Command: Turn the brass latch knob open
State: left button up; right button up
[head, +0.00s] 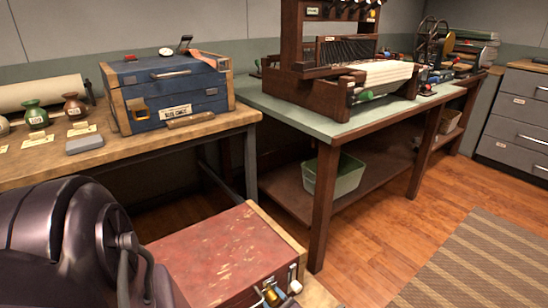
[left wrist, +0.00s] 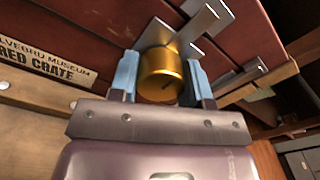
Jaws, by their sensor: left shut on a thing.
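The brass latch knob (left wrist: 161,72) is a short gold cylinder on the front of the red crate. In the left wrist view it sits between the two light blue finger pads of my left gripper (left wrist: 160,80), which is shut on it. A grey metal latch plate (left wrist: 198,20) shows behind the knob. The red crate (head: 220,258) stands low at the bottom of the head view, its lid down. The knob also shows small in the head view (head: 271,294), at the bottom edge, where my gripper is mostly cut off. My right gripper is not in view.
A blue tool chest (head: 172,92) and several small vases stand on a wooden bench (head: 55,165) behind. A green-topped table (head: 300,112) carries a loom, with a pale green bin (head: 335,176) on its lower shelf. Wooden floor is open at right, around a striped rug (head: 470,262).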

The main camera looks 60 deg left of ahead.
pick_arm(q)
jog(key=shift+m, duration=0.3)
jog(key=m+p, duration=0.1)
jog(key=m, duration=0.1)
jog(key=shift+w+r+m, duration=0.1)
jog(key=shift+r+m, duration=0.05)
jog(key=shift+m, duration=0.25)
jog(key=m+p, duration=0.1)
jog(key=m, duration=0.9)
jog(key=shift+p, duration=0.4)
jog(key=m, duration=0.4)
jog(key=shift+f+m, duration=0.2)
jog(key=shift+m, duration=0.1)
jog(key=o, duration=0.9)
jog(key=shift+o, duration=0.2)
